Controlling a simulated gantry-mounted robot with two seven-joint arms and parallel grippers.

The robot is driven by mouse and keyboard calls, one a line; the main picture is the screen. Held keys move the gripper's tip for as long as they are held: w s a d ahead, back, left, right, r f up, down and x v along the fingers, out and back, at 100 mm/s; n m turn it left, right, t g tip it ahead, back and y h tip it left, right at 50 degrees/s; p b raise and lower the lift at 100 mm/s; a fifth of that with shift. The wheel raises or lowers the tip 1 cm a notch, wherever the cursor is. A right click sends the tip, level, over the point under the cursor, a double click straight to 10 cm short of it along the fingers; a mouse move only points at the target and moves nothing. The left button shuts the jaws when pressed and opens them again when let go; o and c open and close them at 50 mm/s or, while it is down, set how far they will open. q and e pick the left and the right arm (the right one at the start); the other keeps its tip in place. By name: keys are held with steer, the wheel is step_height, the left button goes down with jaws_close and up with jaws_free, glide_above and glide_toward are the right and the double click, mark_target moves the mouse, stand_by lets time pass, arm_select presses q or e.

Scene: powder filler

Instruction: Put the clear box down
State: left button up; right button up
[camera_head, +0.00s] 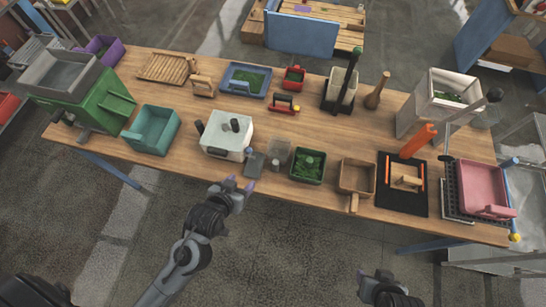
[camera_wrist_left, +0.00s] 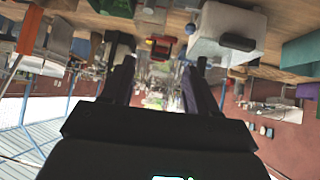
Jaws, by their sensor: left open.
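A small clear box (camera_head: 278,151) stands on the wooden table (camera_head: 225,85) near its front edge, between a dark grey block and a dark green tray. My left gripper (camera_head: 241,184) is in front of the table edge, below and left of the clear box in the head view, and apart from it. Its two fingers are spread with nothing held between them. They also show spread in the left wrist view (camera_wrist_left: 164,68), where I cannot make out the clear box for sure. My right gripper (camera_head: 388,287) is at the bottom of the head view, away from the table; its fingers are unclear.
A white machine (camera_head: 228,135), a dark grey block (camera_head: 255,163) and a dark green tray (camera_head: 308,166) crowd around the clear box. A wooden box (camera_head: 355,177) and a black mat (camera_head: 402,199) lie to the right. The floor before the table is free.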

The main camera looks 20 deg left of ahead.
arm_select(q)
steer(key=w+d+f+n+t+y+b, duration=0.1)
steer(key=w+d+f+t+b, duration=0.1)
steer(key=f+b, duration=0.4)
steer(key=w+d+f+n+t+y+b, duration=0.1)
steer(key=w+f+b, duration=0.25)
steer(key=f, duration=0.35)
steer(key=n+t+y+b, duration=0.1)
steer(key=t+y+b, duration=0.2)
steer(key=b, duration=0.8)
glide_toward(275, 169)
steer(key=shift+s+f, duration=0.35)
steer(key=shift+s, duration=0.4)
steer(key=shift+d+f+t+y+b, duration=0.35)
steer(key=shift+t+b, duration=0.25)
steer(key=shift+b, duration=0.2)
steer(key=shift+w+r, duration=0.1)
steer(key=shift+w, duration=0.15)
steer(key=shift+r+x, duration=0.15)
steer(key=shift+x, duration=2.4)
steer(key=shift+r+x, duration=0.1)
steer(key=shift+x, duration=2.45)
steer(key=shift+c, duration=0.8)
jaws_close()
